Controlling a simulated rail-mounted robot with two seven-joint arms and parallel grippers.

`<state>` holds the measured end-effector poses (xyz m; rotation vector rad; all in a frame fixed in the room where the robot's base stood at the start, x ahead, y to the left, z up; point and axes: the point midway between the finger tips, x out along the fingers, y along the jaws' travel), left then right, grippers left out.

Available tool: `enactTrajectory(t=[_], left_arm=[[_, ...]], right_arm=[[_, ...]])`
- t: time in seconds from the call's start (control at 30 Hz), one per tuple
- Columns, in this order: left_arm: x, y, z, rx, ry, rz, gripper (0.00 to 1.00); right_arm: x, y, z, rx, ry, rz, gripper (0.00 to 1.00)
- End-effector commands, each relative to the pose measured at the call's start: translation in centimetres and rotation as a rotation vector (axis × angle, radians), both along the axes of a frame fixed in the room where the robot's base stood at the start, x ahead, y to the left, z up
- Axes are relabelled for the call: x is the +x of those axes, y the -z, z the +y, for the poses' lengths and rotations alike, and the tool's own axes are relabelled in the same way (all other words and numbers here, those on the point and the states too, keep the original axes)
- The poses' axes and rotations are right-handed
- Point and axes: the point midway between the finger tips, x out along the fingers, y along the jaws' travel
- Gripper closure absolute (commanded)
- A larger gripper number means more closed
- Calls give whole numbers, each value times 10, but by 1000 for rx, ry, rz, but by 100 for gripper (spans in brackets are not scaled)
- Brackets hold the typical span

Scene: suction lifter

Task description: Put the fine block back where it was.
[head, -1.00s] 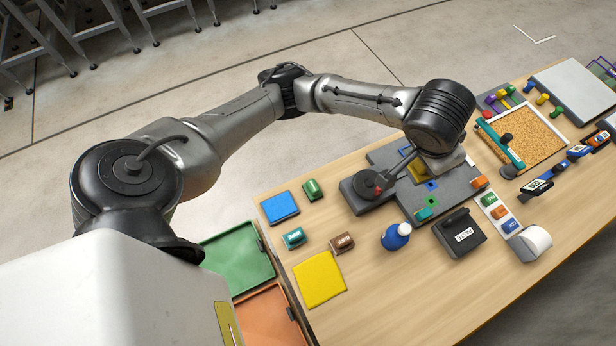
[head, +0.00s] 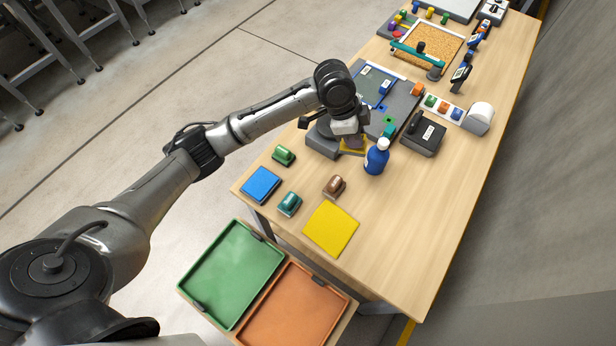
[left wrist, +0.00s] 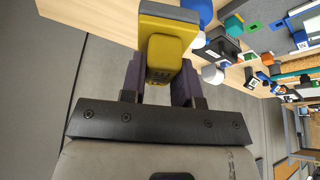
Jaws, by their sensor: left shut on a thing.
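Three small blocks with raised grips stand on the table's near left part: a green block (head: 284,154), a teal block (head: 289,204) and a brown block (head: 334,186). Their labels are too small to read, so I cannot tell which is the fine block. My left gripper (head: 351,139) is over the near edge of the grey plate. In the left wrist view its purple fingers (left wrist: 163,82) are shut on a yellow thing (left wrist: 168,35) with a rounded, raised part. Its underside is hidden. My right gripper is not in view.
A blue pad (head: 260,185) and a yellow sheet (head: 331,228) lie near the blocks. A blue bottle (head: 376,160) stands close to my left gripper. Green (head: 207,315) and orange (head: 333,325) trays lie below the table's near edge. The table right of the yellow sheet is clear.

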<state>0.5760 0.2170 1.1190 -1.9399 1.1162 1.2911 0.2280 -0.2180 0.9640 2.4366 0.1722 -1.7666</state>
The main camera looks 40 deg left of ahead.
Motion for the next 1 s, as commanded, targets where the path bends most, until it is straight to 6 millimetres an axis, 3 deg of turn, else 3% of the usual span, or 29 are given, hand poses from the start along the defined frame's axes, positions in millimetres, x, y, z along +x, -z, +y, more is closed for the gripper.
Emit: enactTrajectory(t=[0.03, 0.2, 0.47, 1.0], left_arm=[[4, 21, 1, -3, 61, 6, 100], [13, 58, 7, -2, 250, 3, 100], [18, 89, 14, 1, 397, 0, 100], [-34, 147, 92, 2, 417, 1, 100]], right_arm=[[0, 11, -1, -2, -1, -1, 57], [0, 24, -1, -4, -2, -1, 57], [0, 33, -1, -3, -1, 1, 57], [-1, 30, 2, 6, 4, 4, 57]])
